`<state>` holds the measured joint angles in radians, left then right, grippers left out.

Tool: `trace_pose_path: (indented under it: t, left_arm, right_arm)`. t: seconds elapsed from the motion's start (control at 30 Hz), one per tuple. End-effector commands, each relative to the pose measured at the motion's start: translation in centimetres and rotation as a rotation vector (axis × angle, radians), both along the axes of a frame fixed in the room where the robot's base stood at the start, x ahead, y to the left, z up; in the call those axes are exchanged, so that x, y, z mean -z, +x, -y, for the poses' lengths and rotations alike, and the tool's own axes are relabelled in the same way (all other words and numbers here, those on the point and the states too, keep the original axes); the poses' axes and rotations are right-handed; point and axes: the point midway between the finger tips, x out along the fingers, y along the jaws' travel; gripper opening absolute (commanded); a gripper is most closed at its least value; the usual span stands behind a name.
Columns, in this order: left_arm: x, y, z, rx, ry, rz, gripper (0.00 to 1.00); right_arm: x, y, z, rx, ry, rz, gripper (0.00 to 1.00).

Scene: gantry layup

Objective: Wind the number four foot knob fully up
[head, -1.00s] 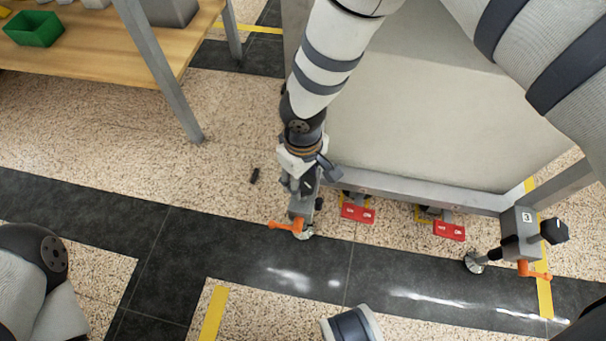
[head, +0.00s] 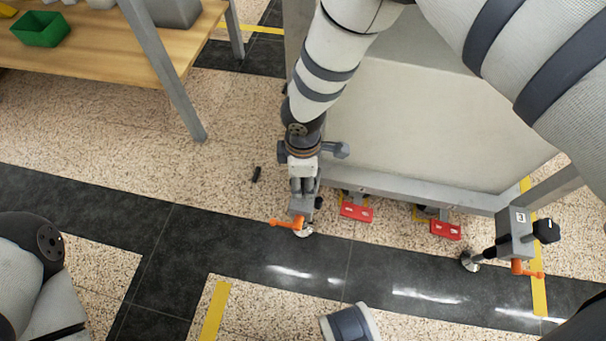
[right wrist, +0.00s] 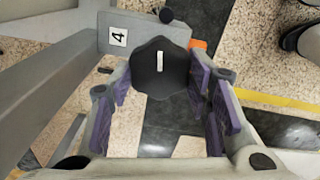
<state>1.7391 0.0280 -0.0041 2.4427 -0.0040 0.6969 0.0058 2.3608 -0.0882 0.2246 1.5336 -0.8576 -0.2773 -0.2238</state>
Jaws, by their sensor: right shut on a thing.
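The number four foot knob (right wrist: 165,82) is dark and lobed, with a white mark on its top. It sits beside the grey bracket with the "4" label (right wrist: 117,37) in the right wrist view. My right gripper (right wrist: 161,92) has its purple-padded fingers on either side of the knob and is shut on it. In the head view the right gripper (head: 303,185) points down at this corner of the frame and hides most of the knob. The orange lever (head: 286,223) and the foot pad (head: 304,232) show below. My left gripper is out of view.
The number three foot (head: 514,235), with its dark knob (head: 546,230) and orange lever (head: 527,270), is at the right. Two red pedals (head: 356,212) (head: 445,230) lie between the feet. A wooden table (head: 110,45) with a green bin (head: 41,29) stands upper left.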

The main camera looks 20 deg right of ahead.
Motion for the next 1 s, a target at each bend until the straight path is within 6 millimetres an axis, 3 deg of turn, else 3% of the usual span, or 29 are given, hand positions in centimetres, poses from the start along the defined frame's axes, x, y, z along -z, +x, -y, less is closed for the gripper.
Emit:
trace_pose_path:
  t: [0.73, 0.77, 0.83, 1.0]
  left_arm:
    - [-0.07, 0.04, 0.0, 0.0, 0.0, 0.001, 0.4]
    - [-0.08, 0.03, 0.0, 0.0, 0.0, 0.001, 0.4]
    - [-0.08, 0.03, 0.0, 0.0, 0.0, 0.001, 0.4]
    - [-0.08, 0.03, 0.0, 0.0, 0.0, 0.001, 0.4]
  right_arm:
    - [0.08, -0.14, 0.2, -0.078, -0.005, -0.004, 0.17]
    - [0.08, -0.14, 0.21, -0.078, -0.005, -0.004, 0.49]
    - [0.08, -0.13, 0.18, -0.077, -0.005, -0.004, 0.65]
    - [0.05, -0.07, 0.11, -0.077, -0.002, -0.002, 0.65]
